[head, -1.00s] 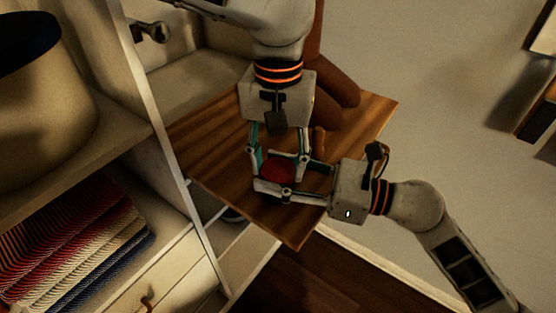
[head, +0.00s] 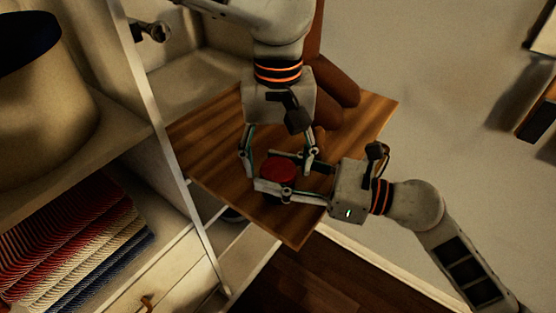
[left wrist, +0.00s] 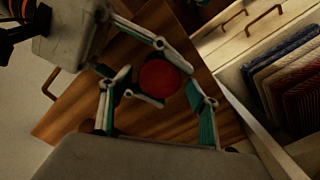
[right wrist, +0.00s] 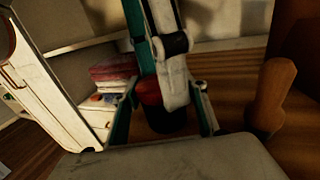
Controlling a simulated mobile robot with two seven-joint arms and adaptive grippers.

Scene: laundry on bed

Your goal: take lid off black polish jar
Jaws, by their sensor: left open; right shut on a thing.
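The jar stands on the wooden surface, with a round red lid (head: 278,170) on top. Its dark body (right wrist: 168,121) shows below the red in the right wrist view. My right gripper (head: 266,172) reaches in from the right and is shut on the jar, with fingers on both sides. My left gripper (head: 279,174) points down from above, with its open fingers around the lid and apart from it. The lid lies between the left fingers in the left wrist view (left wrist: 160,78). Fingers partly hide the jar in the right wrist view.
The wooden top (head: 210,140) is mostly clear around the jar. A brown figure-like object (head: 335,85) stands behind my left gripper. A white shelf unit at left holds folded striped cloths (head: 75,240) and a beige basket (head: 45,100).

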